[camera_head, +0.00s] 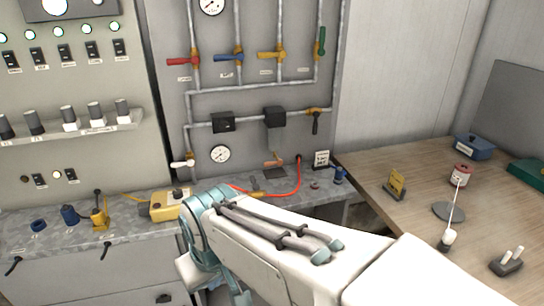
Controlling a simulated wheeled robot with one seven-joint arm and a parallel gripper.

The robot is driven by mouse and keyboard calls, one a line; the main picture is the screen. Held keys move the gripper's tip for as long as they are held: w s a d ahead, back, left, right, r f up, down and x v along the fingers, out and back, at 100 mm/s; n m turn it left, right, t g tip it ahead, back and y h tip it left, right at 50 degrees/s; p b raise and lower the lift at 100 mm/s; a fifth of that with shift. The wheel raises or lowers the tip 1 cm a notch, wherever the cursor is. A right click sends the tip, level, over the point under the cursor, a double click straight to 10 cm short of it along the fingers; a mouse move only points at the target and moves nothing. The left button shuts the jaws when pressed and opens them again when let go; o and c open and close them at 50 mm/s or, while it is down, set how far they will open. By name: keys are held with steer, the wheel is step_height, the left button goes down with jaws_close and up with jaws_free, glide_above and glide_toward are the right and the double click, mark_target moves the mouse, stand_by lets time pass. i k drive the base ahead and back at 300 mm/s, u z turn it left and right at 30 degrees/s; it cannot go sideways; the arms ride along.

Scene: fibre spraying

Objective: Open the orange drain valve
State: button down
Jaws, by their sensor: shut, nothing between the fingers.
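The orange drain valve (273,162) appears as a small orange handle low on the grey pipe panel, below a dark box and its grey spout. The handle lies roughly level; whether it is open or shut is too small to tell. My white and teal arm reaches in from the lower right, in front of the bench and below the valve. It bends downward at its teal joint, left of the valve. My gripper's fingers do not show, and nothing of the arm touches the valve.
Red (182,62), blue (228,57), yellow (271,55) and green (322,41) valve handles sit higher on the panel. A white-handled valve (183,162) is left of a gauge (219,154). A red hose (299,176) curves onto the bench. A wooden table (400,160) stands right.

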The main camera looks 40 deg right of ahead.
mark_target(279, 162)
steer(key=z, duration=0.9)
steer(key=i, duration=0.95)
steer(key=z, duration=0.8)
steer(key=k, duration=1.1)
steer(key=u, duration=0.2)
steer(key=i, duration=0.6)
steer(key=u, duration=0.15)
